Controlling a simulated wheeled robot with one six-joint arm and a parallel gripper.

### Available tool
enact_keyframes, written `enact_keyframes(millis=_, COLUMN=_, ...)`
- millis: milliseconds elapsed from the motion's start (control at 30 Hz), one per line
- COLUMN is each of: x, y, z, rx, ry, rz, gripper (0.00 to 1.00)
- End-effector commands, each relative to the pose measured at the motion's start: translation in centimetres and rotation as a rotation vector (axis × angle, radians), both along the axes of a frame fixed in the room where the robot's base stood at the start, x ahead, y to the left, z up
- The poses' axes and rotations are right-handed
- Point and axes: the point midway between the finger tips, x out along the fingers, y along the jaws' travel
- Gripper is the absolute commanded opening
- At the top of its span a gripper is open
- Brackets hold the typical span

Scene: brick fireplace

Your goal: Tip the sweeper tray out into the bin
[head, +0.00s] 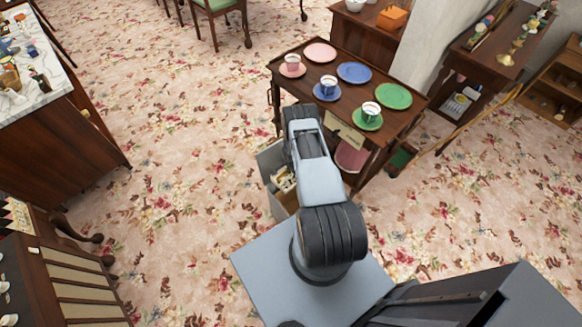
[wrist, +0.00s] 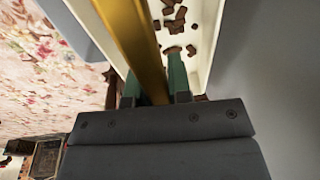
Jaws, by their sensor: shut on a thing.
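The sweeper tray (wrist: 207,38) is a cream, shallow tray with brown crumbs (wrist: 176,22) lying in it, seen in the wrist view. A gold bar (wrist: 128,35) runs along it between the two green fingers of my gripper (wrist: 154,88), which is shut on the tray by this bar. In the head view my arm hides the gripper. A cream and yellowish patch, seemingly the tray (head: 283,180), shows beside the arm, within the outline of the grey bin (head: 272,157). I cannot tell its exact height or tilt. The bin stands on the carpet, partly hidden by my arm.
A wooden trolley (head: 319,107) with cups and plates stands just beyond the bin. The green sweeper (head: 403,158) with a long wooden handle is right of it. A marble-topped counter (head: 38,80) is at the left. Open carpet lies left and right of the bin.

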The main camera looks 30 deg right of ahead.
Motion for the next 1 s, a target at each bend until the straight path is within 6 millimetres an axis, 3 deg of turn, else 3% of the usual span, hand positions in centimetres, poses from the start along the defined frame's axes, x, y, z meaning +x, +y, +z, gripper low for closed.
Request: enact_keyframes(millis=1000, x=-0.3, y=-0.1, z=-1.3, rx=0.027, ry=-0.16, rz=0.008, gripper=0.0)
